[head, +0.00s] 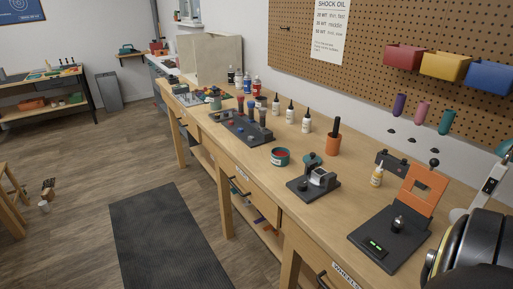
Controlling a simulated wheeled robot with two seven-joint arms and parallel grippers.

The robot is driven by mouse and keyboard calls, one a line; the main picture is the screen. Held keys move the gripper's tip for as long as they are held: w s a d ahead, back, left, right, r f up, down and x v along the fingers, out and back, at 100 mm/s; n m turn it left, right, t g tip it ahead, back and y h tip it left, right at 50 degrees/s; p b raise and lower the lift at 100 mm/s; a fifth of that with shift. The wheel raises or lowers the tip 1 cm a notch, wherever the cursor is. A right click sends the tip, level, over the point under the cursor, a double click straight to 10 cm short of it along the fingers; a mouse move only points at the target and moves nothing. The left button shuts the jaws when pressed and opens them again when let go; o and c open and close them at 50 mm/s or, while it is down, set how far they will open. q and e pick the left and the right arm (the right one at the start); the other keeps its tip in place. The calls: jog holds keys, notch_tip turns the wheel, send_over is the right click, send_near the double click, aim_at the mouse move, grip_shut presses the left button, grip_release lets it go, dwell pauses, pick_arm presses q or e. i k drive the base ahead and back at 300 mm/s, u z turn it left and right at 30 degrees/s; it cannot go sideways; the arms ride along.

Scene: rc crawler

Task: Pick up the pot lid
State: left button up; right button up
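An open teal pot (280,157) with red contents stands on the workbench near its front edge. A small round teal piece with a knob (312,160), which looks like the pot lid, is just right of the pot, at the back of a small black stand (314,187). I cannot tell whether it rests on the stand or on the bench behind it. Neither gripper shows in the head view. A large dark rounded part fills the lower right corner and seems to be mine.
The bench (258,184) also holds an orange cup (333,144), several bottles, a dark tray of small parts (240,127), a yellow bottle (376,176) and a black device with an orange frame (392,237). A pegboard with coloured bins (445,66) rises behind. A dark mat (171,237) lies on open floor.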

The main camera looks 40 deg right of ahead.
aim_at(313, 155)
jog(key=z, duration=0.15)
jog(key=i, duration=0.9)
jog(key=z, duration=0.65)
